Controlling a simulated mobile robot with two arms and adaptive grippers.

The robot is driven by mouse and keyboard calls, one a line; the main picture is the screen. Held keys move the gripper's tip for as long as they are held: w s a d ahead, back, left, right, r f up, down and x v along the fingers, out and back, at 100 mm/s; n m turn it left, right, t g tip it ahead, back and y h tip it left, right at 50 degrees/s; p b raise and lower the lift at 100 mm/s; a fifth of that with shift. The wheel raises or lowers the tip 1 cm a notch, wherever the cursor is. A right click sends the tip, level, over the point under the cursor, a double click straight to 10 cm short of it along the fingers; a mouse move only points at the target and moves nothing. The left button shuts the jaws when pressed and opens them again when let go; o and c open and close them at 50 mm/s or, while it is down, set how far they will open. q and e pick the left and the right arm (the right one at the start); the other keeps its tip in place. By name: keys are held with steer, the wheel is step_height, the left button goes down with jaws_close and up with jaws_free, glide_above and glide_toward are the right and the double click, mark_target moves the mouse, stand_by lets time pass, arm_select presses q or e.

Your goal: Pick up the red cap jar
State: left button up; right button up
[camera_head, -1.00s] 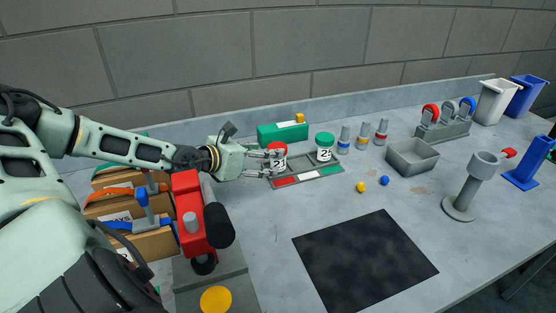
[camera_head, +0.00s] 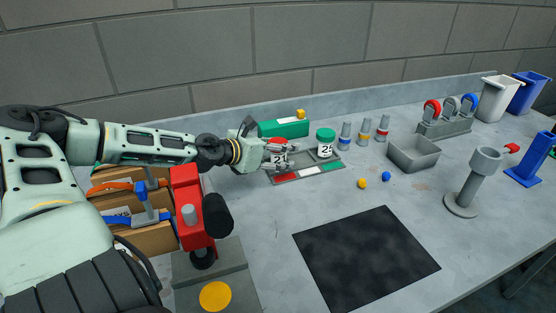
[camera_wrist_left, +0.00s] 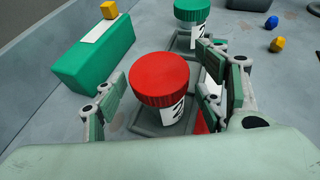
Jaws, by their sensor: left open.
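The red cap jar (camera_wrist_left: 160,82) stands upright on the grey tray (camera_head: 310,174), with a white label numbered 2 facing away to the side. In the left wrist view it sits between the two open fingers of my left gripper (camera_wrist_left: 162,103), with gaps showing on both sides. In the head view my left gripper (camera_head: 276,153) is at the jar, and its fingers partly hide the red cap (camera_head: 278,143). The green cap jar (camera_head: 325,143) stands on the same tray to the right. My right gripper is not in view.
A green box (camera_head: 284,128) with a yellow cube on it lies behind the tray. A red machine with a black cylinder (camera_head: 216,220) stands at front left. A grey bin (camera_head: 413,155) and small yellow and blue pieces are to the right. A black mat (camera_head: 366,256) lies clear in front.

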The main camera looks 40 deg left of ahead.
arm_select(q)
steer(key=shift+c, duration=0.5)
steer(key=c, duration=1.1)
steer(key=shift+c, duration=0.4)
steer(key=shift+r, duration=0.15)
